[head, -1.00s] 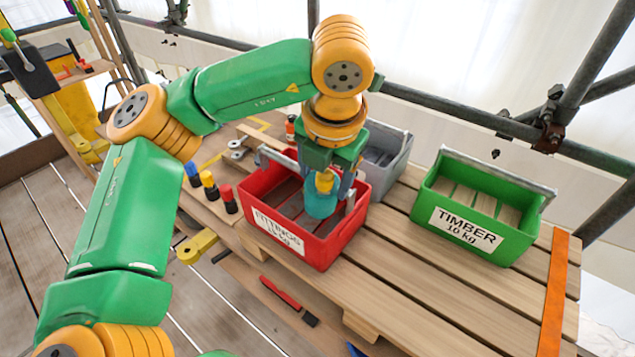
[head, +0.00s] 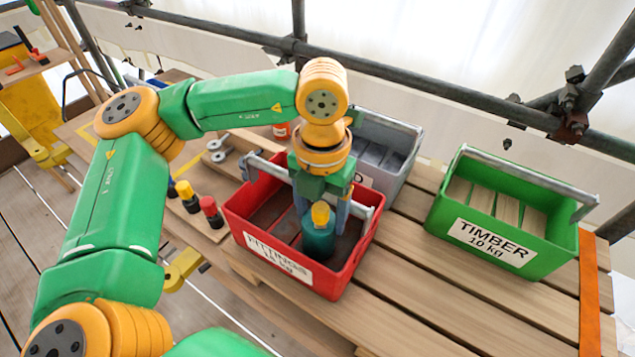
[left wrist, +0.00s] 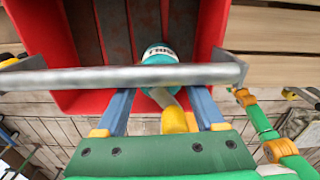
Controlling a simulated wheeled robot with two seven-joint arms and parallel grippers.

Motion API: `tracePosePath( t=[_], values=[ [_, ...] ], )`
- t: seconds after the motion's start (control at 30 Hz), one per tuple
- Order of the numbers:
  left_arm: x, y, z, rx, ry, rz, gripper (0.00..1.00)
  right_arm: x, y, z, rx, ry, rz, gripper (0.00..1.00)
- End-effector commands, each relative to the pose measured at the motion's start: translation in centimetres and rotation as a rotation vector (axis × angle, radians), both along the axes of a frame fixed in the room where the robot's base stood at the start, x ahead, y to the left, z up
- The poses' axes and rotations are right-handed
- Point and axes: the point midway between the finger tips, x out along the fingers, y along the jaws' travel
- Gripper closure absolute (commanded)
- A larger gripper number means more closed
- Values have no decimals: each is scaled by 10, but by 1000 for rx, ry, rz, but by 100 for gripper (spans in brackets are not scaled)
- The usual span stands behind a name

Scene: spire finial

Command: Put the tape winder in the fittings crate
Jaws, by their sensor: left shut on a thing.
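The tape winder (head: 318,240), a teal cylinder with a yellow top, is held upright inside the red fittings crate (head: 275,258). My left gripper (head: 320,212) is shut on it, its blue-grey fingers on either side, reaching down past the crate's grey handle bar. In the left wrist view, the tape winder (left wrist: 160,55) shows a pale label between the fingers (left wrist: 160,95), with the red crate (left wrist: 75,98) around it. The handle bar (left wrist: 120,77) crosses in front. I cannot tell whether its base touches the crate floor. My right gripper is not in view.
A green timber crate (head: 490,248) stands to the right, and a grey crate (head: 385,180) stands behind the red one. Black, yellow and red capped pieces (head: 211,212) stand left of the red crate. Bare planks lie in front, and scaffold tubes (head: 430,88) run behind.

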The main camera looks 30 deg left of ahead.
Motion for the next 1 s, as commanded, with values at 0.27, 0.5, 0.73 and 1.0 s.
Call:
tracePosePath(
  t=[0.27, 0.5, 0.73, 1.0],
  values=[
    [-2, 0, -14, 4, -1, 3, 100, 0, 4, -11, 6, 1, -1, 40],
    [-1, 0, -20, 3, -4, 3, 100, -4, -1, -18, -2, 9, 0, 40],
    [-1, 0, -17, 4, -4, 3, 0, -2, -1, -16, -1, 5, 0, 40],
    [0, 0, 18, 3, -6, 3, 0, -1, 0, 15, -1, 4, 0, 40]
  ],
)
